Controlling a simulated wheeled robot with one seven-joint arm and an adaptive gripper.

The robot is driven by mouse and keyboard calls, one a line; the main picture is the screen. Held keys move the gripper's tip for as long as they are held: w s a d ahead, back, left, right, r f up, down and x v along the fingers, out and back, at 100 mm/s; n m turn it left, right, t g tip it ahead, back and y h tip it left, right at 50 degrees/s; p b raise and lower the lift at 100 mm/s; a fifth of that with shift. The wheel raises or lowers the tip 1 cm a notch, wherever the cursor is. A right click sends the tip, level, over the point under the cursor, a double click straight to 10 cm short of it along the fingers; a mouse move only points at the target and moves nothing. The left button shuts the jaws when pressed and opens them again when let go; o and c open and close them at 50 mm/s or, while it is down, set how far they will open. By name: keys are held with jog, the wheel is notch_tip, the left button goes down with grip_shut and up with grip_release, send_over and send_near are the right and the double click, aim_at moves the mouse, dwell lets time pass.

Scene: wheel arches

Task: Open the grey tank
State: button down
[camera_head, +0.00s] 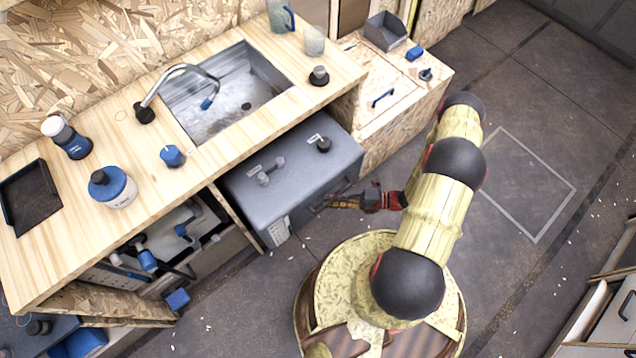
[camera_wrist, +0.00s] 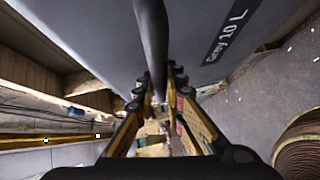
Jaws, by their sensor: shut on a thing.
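The grey tank (camera_head: 290,185) sits under the wooden counter and sticks out from below its front edge. Small fittings, one dark and one grey, stand on its top. In the wrist view the tank's wall (camera_wrist: 110,30) fills the upper part, with a "Grey 10 L" label (camera_wrist: 232,32). A dark bar handle (camera_wrist: 152,40) runs down between the fingers of my gripper (camera_wrist: 158,88). My gripper (camera_head: 328,202) is at the tank's front side and is shut on this handle. The handle's far end is out of the wrist view.
A sink (camera_head: 225,95) with a tap is set in the counter (camera_head: 120,220) above. A plywood cabinet (camera_head: 395,100) with a blue handle stands right of the tank. An open compartment with blue-capped fittings lies left of it. The floor (camera_head: 520,110) at right is mostly clear.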

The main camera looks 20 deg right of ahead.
jog(key=s+d, duration=0.2)
jog(key=s, duration=0.5)
jog(key=s+d, duration=0.3)
jog(key=s, duration=0.5)
jog(key=c, duration=1.8)
grip_release()
jog(key=shift+c, duration=0.2)
jog(key=v, duration=1.2)
